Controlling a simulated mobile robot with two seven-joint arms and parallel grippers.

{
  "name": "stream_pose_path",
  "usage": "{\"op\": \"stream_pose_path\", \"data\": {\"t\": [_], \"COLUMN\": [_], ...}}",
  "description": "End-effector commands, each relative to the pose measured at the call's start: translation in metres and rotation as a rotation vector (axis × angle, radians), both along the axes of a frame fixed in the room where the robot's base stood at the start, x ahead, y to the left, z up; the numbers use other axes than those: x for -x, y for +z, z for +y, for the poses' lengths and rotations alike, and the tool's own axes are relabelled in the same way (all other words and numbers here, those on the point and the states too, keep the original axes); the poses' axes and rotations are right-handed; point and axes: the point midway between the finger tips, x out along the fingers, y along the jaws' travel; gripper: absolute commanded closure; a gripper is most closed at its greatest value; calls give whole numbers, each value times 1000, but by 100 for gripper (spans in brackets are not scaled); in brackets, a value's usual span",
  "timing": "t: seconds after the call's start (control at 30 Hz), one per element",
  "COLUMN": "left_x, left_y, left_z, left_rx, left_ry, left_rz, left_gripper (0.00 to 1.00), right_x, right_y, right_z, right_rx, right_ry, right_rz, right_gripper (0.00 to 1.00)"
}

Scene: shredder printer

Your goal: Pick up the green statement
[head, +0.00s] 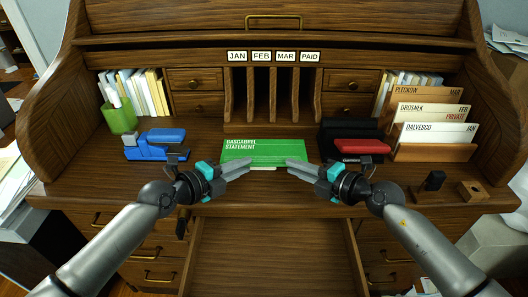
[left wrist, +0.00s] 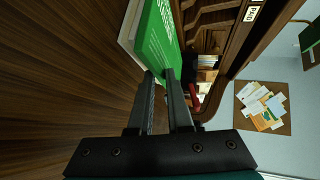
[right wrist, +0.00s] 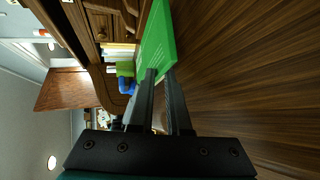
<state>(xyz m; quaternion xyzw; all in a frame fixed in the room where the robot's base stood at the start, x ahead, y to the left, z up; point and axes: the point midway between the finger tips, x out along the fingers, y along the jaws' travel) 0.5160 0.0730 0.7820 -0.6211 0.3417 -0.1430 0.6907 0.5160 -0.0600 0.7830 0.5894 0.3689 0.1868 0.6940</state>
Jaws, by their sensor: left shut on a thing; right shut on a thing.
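The green statement (head: 262,151), printed "GASCABREL STATEMENT", is held up at the middle of the desk in front of the pigeonholes. My left gripper (head: 240,171) is shut on its lower left side. My right gripper (head: 298,166) is shut on its lower right side. In the left wrist view the statement (left wrist: 157,38) passes between the fingertips (left wrist: 160,75), with a white layer along one side. In the right wrist view the statement (right wrist: 158,45) meets the fingertips (right wrist: 160,74).
Behind stand pigeonholes (head: 272,98) labelled JAN, FEB, MAR, PAID. A blue stapler (head: 158,146) and green cup (head: 119,119) are left. A red-and-black device (head: 358,147) and an envelope rack (head: 432,152) are right. An empty open drawer (head: 270,250) is in front.

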Motion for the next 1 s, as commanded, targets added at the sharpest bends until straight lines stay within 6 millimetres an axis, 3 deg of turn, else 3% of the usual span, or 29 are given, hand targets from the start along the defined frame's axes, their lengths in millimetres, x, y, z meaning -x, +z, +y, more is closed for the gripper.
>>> {"op": "stream_pose_path", "data": {"t": [0.27,0.73,1.0], "left_x": [0,0,0], "left_y": [5,43,50], "left_z": [0,1,1], "left_rx": [-4,-4,-4], "left_ry": [-1,0,0], "left_rz": [0,-1,-1], "left_gripper": [100,100,100], "right_x": [0,0,0], "right_y": [5,42,50], "right_z": [0,-1,-1], "right_rx": [6,7,7], "right_ry": [1,2,2], "right_rz": [-1,-1,-1], "right_gripper": [100,100,100]}}
